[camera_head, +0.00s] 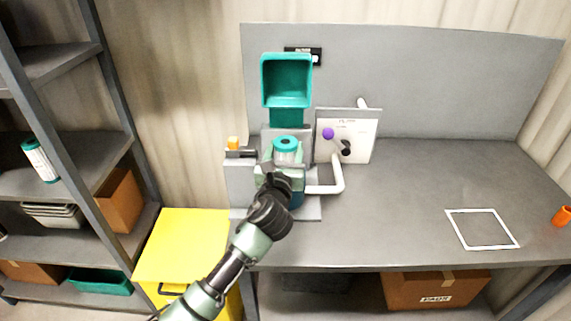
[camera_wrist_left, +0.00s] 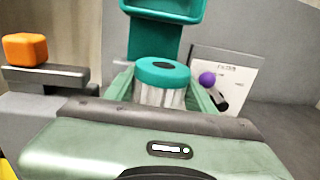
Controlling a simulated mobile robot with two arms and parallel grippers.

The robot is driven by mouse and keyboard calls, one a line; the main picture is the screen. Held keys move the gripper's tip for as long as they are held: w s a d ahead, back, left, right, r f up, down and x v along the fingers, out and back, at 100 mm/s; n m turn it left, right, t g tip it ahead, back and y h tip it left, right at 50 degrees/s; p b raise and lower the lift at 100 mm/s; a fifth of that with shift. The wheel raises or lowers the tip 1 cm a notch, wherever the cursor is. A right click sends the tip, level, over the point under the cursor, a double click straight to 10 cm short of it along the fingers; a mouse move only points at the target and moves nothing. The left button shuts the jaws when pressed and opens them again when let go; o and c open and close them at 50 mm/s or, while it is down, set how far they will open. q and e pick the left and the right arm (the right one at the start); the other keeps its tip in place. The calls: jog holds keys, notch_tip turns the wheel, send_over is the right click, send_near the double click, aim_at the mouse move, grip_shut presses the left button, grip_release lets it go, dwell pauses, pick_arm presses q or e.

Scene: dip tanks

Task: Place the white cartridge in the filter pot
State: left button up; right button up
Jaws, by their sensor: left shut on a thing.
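The white cartridge (camera_head: 288,157) has a teal cap with a dark centre and stands upright. In the left wrist view the cartridge (camera_wrist_left: 160,97) shows its pleated white side between two green fingers. My left gripper (camera_head: 284,168) is shut on it at the filter stand. The filter pot (camera_head: 298,199) shows only as a blue-teal piece below and behind my gripper; its mouth is hidden. I cannot tell whether the cartridge's lower end is above or inside it. The teal lid (camera_head: 287,82) stands open behind. My right gripper is not in view.
A panel (camera_head: 361,151) with a purple-knobbed lever stands right of the pot, beside a pale pipe (camera_head: 335,180). An orange block (camera_head: 233,143) sits on a dark bracket to the left. A yellow bin (camera_head: 185,240) is left of the bench. The bench's right side is mostly clear.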

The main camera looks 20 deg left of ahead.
pick_arm(q)
notch_tip(320, 180, down, 4)
jog(key=shift+r+b, duration=0.1)
jog(key=shift+b, duration=0.25)
jog(key=shift+f, duration=0.2)
jog(key=shift+f, duration=0.1)
jog(key=o, duration=1.6)
